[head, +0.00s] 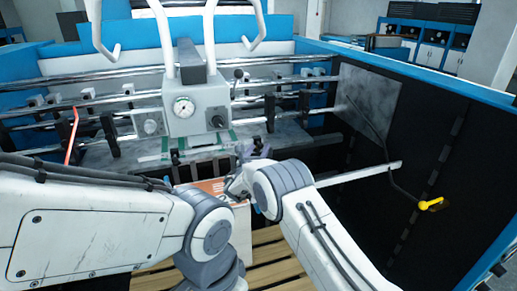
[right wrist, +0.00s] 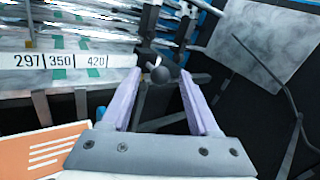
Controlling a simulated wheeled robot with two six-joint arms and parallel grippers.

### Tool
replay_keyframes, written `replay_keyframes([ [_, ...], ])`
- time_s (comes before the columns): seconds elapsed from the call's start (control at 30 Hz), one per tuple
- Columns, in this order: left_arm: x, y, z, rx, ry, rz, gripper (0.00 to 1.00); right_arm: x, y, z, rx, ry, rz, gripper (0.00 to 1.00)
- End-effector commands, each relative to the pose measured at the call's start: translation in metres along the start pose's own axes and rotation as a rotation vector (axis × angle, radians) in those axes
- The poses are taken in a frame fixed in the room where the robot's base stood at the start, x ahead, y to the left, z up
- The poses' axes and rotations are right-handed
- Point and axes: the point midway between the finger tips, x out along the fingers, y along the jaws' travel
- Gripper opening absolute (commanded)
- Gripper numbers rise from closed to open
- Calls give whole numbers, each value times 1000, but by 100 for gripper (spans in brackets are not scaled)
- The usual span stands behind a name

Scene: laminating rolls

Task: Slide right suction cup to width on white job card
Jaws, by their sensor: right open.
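My right gripper (head: 256,153) is in the middle of the head view, partly hidden behind its own arm. In the right wrist view its two lilac fingers (right wrist: 160,72) are open. Dark suction-cup holders (head: 270,113) hang from the metal rails. A width scale (right wrist: 62,61) with 297, 350 and 420 marks lies left of the fingers. I cannot make out a separate white job card. The left arm enters from the left; its gripper is out of view.
An orange sheet with white stripes (right wrist: 40,152) lies below the scale, above wooden slats (head: 270,240). A grey box with a dial (head: 196,105) stands over the bed.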

Motion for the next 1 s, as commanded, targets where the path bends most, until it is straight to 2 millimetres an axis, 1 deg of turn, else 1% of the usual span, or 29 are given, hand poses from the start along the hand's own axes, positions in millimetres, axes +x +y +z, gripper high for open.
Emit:
replay_keyframes([
  [0.13,0,0,0,0,0,0,61,0,0,0,0,0,0,61],
  [0.17,0,0,0,0,0,0,61,0,0,0,0,0,0,50],
  [0.2,0,0,0,0,0,0,61,0,0,0,0,0,0,34],
  [0.3,0,0,0,0,0,0,61,0,0,0,0,0,0,0],
  [1.0,0,0,0,0,0,0,61,-1,0,0,1,0,0,0],
])
